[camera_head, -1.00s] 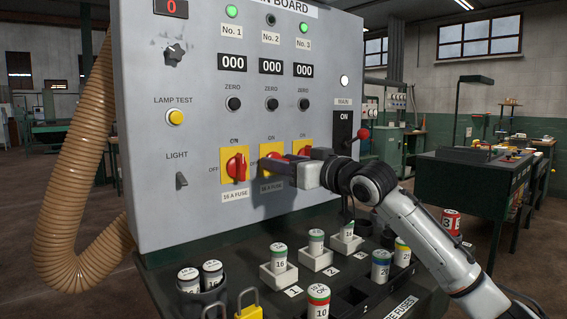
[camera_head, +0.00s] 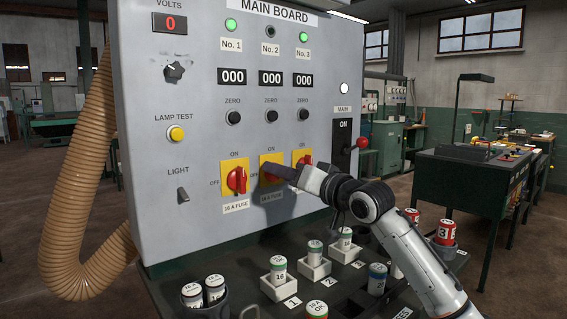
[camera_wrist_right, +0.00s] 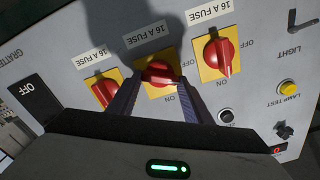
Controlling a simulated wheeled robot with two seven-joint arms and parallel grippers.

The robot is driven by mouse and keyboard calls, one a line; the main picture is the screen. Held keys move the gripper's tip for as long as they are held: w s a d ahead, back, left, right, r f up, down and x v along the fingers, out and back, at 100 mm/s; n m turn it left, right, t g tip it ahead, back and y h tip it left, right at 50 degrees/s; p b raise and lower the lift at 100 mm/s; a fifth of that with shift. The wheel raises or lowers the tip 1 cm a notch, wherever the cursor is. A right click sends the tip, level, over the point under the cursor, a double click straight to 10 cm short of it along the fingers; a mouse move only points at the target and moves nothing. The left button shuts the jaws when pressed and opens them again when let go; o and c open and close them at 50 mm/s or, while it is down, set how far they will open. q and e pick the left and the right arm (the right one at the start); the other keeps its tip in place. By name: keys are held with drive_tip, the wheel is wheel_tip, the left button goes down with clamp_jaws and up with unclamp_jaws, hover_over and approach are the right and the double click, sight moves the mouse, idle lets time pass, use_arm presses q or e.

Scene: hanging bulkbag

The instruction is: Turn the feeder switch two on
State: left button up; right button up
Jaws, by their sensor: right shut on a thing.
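Feeder switch two is the middle yellow plate (camera_head: 268,160) with a red knob (camera_wrist_right: 158,72), on the grey main board. My right gripper (camera_head: 270,172) reaches it from the lower right and hides most of the knob in the head view. In the right wrist view, which is upside down, its two fingers (camera_wrist_right: 157,92) are shut on the knob from both sides. The knob's exact angle is hard to tell. The No. 2 lamp (camera_head: 270,31) is dark. My left gripper is not in view.
Switch one (camera_head: 236,180) is close on the left and switch three (camera_head: 302,158) close on the right, partly behind my gripper. The black main switch (camera_head: 343,140) has a red-knobbed lever. Fuses in white holders (camera_head: 278,285) stand on the ledge below.

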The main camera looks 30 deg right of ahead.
drive_tip(key=shift+d+f+m+p, duration=0.1)
drive_tip(key=shift+m+p, duration=3)
drive_tip(key=shift+p, duration=0.85)
drive_tip(key=shift+d+f+m+p, duration=0.1)
drive_tip(key=shift+m+p, duration=3)
drive_tip(key=shift+p, duration=0.85)
drive_tip(key=o, duration=1.1)
drive_tip(key=shift+c, duration=0.2)
drive_tip(key=s+b, duration=0.1)
drive_tip(key=s, duration=0.9)
drive_tip(key=shift+s+d, duration=0.15)
drive_tip(key=shift+d, duration=0.25)
